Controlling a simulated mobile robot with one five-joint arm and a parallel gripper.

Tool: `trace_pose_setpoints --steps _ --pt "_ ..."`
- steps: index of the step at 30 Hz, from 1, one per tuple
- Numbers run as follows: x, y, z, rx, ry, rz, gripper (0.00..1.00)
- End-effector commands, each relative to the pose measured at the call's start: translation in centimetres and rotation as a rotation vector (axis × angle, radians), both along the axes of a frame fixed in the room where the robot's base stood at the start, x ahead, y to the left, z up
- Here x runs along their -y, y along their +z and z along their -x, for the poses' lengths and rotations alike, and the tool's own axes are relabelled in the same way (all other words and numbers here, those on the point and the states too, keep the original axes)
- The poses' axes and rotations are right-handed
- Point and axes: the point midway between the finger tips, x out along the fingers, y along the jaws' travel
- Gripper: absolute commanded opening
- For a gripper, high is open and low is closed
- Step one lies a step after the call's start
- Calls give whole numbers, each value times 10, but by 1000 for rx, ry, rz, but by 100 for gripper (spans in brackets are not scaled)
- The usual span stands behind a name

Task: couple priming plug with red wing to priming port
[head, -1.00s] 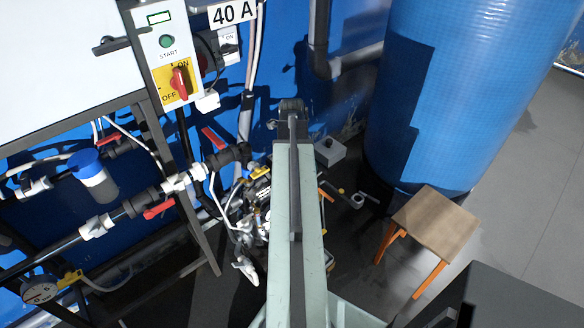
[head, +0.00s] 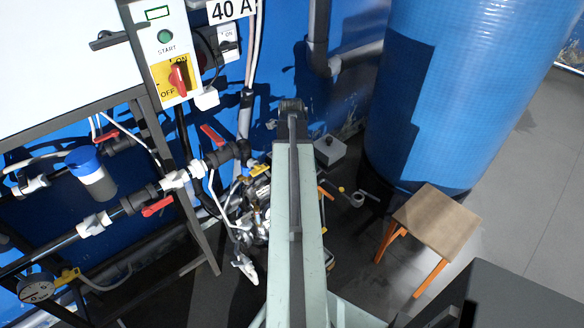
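I cannot make out the priming plug with the red wing. I cannot single out the priming port either. A cluster of metal fittings (head: 252,208) sits low behind the pipe stand, partly hidden by my pale green arm. My gripper does not show clearly in this view; my arm covers the middle of the picture. Red valve levers show on the pipework, an upper one (head: 213,136) and a lower one (head: 158,207).
A blue tank (head: 470,90) stands at the right, with a wooden stool (head: 437,220) in front. A grey box (head: 330,150) lies on the floor behind my arm. A control panel with a red switch (head: 178,78) is upper left. Grey floor (head: 540,210) is clear at far right.

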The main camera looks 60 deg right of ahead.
Motion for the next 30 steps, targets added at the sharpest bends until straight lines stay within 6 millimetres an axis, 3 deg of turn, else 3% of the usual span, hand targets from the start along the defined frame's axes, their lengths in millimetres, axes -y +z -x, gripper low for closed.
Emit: trace_pose_setpoints --steps 30 --pt "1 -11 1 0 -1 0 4"
